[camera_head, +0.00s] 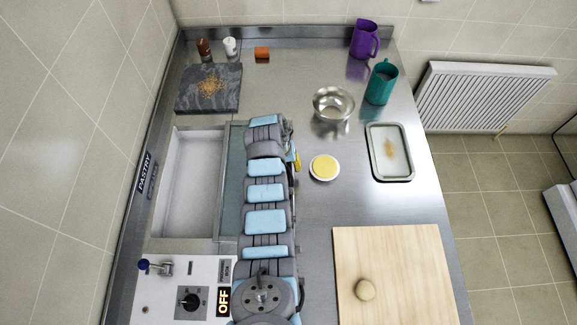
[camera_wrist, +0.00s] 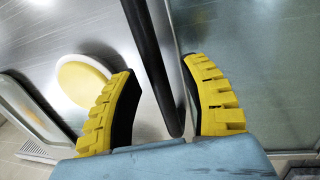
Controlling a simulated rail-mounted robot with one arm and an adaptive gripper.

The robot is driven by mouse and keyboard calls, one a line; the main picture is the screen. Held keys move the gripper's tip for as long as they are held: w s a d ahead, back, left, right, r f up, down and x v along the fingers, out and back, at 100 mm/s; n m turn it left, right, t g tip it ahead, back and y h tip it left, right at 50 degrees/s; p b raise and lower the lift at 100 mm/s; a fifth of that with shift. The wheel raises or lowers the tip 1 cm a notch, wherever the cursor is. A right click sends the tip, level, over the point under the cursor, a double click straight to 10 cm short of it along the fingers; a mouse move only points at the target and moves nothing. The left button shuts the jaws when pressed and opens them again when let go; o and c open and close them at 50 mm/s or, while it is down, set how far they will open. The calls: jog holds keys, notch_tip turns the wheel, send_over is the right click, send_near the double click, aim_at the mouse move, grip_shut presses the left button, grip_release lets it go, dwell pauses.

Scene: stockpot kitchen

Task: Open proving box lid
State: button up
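The proving box is set into the steel counter at left in the head view; its pale open well (camera_head: 190,185) shows on the left. A greenish glass panel, seemingly its lid (camera_head: 235,165), lies right of the well, partly hidden under my arm. In the wrist view this glass (camera_wrist: 255,75) fills the right side, with a dark bar (camera_wrist: 155,65), seemingly its handle, along the left edge. My gripper (camera_wrist: 165,98) is open, its yellow fingers on either side of the bar with a visible gap on the left. In the head view my gripper (camera_head: 294,160) is mostly hidden.
Right of my gripper stands a dish with yellow contents (camera_head: 324,168). Beyond are a metal bowl (camera_head: 333,104), teal jug (camera_head: 381,82), purple jug (camera_head: 364,40) and grey tray (camera_head: 408,172). A wooden board (camera_head: 400,285) with dough (camera_head: 365,290) lies in front. A dark slab (camera_head: 190,101) sits behind the well.

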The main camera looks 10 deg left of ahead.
jog(key=shift+r, duration=0.15)
notch_tip(320, 180, up, 12)
jog(key=a, duration=0.2)
jog(key=shift+s+a+f, duration=0.15)
jog(key=shift+f, duration=0.05)
dwell(0.4)
dwell(0.4)
